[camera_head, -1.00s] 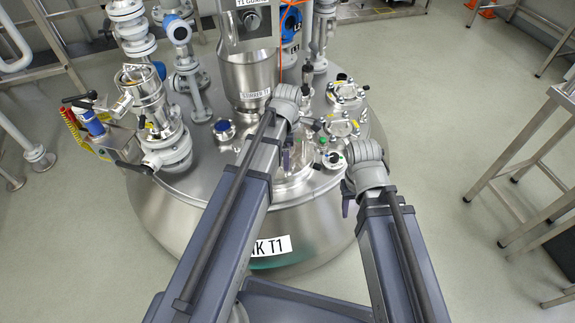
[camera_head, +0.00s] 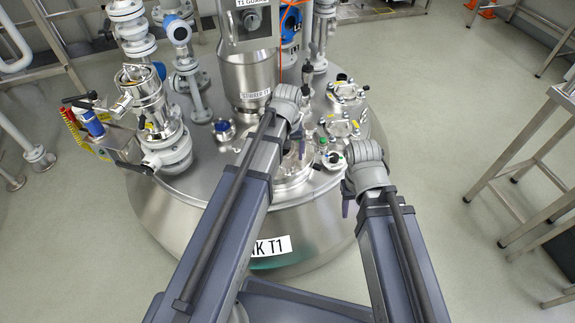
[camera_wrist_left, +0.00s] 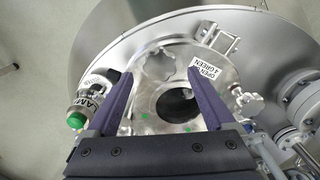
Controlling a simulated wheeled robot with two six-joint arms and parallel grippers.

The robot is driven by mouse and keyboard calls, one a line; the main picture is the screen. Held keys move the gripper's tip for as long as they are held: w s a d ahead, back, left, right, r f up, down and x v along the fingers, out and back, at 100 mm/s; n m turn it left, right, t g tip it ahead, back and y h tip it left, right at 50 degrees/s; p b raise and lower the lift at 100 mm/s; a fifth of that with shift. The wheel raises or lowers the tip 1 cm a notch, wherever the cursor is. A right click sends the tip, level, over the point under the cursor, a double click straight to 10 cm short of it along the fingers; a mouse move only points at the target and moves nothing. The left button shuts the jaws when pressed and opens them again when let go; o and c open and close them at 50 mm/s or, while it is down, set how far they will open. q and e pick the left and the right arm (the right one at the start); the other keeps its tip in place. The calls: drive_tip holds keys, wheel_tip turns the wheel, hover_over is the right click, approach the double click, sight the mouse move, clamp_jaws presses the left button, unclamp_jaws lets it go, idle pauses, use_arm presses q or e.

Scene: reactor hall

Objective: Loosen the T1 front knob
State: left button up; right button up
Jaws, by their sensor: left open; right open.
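A silvery lobed knob (camera_wrist_left: 158,64) sits on the round metal cover (camera_wrist_left: 214,115) of tank T1 (camera_head: 300,240). In the left wrist view it appears between the fingertips of my left gripper (camera_wrist_left: 160,73). The purple fingers stand apart, one on each side of the knob; I cannot tell how high above it they are. A second lobed knob (camera_wrist_left: 250,105) is at the cover's right. In the head view my left gripper (camera_head: 300,143) is mostly hidden behind its arm, over the cover. My right gripper (camera_head: 346,206) is mostly hidden too, near the tank's right front edge.
A lamp fitting (camera_wrist_left: 78,118) with a green cap stands left of the cover. An OPEN = GREEN label (camera_wrist_left: 207,70) lies near the knob. Valves and pipes (camera_head: 155,110) rise at the tank's left. A metal bench (camera_head: 530,150) stands at the right on open floor.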

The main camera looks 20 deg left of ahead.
sight(287, 164)
use_arm(q)
drive_tip(key=m, duration=1.2)
drive_tip(key=shift+m, duration=0.3)
drive_tip(key=m, duration=0.6)
drive_tip(key=shift+m, duration=0.3)
drive_tip(key=m, duration=0.3)
drive_tip(key=shift+m, duration=0.4)
drive_tip(key=shift+f+m, duration=0.15)
drive_tip(key=shift+m, duration=0.45)
wheel_tip(287, 164, down, 6)
drive_tip(key=b, duration=0.6)
